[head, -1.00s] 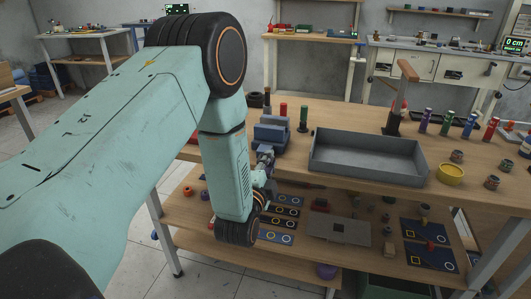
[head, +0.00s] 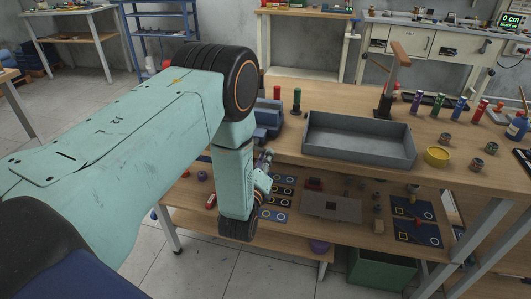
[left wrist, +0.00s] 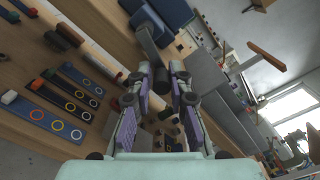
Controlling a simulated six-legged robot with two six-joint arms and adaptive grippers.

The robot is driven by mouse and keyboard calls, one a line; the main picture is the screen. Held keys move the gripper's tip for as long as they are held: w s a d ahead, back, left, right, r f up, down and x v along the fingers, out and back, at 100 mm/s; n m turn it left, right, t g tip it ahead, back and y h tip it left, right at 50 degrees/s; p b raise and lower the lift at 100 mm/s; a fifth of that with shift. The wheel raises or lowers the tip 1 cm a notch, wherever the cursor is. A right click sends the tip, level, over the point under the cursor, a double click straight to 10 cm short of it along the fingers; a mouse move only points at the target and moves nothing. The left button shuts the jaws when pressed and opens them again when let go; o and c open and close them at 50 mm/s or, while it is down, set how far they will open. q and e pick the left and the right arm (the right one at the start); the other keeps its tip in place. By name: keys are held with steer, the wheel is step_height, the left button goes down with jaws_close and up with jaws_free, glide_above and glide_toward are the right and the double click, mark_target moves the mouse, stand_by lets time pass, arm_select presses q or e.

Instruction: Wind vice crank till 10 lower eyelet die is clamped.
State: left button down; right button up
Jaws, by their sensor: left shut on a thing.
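The blue-grey vice (head: 268,118) stands at the bench's left front edge, partly behind my left arm in the head view. It also shows at the top of the left wrist view (left wrist: 170,12). A grey crank arm (left wrist: 148,42) runs from it to a dark crank handle (left wrist: 161,82). My left gripper (head: 263,162) is in front of and below the vice. In the left wrist view its fingers (left wrist: 161,76) are shut on the crank handle. I cannot make out the 10 lower eyelet die or whether anything sits in the jaws. My right gripper is not in view.
A grey tray (head: 358,152) stands right of the vice. Red (head: 277,92) and green (head: 297,97) cylinders stand behind the vice. The lower shelf (head: 300,232) holds dark blue cards (head: 274,215) and a grey plate (head: 330,206). A lever press (head: 384,102) stands behind the tray.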

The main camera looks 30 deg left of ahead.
arm_select(q)
steer(key=shift+a+f+m+p, duration=0.25)
steer(key=shift+f+m+p, duration=0.1)
steer(key=shift+m, duration=0.8)
steer(key=shift+a+f+m+p, duration=0.2)
steer(key=shift+a+m+p, duration=0.1)
steer(key=shift+m, duration=0.9)
steer(key=shift+a+f+m+p, duration=0.2)
steer(key=shift+f+m+p, duration=0.15)
steer(key=shift+m, duration=0.8)
steer(key=c, duration=1.4)
jaws_free()
steer(key=shift+s, duration=0.1)
steer(key=shift+o, duration=0.4)
steer(key=shift+f, duration=0.1)
steer(key=shift+s, duration=0.1)
steer(key=v, duration=1.2)
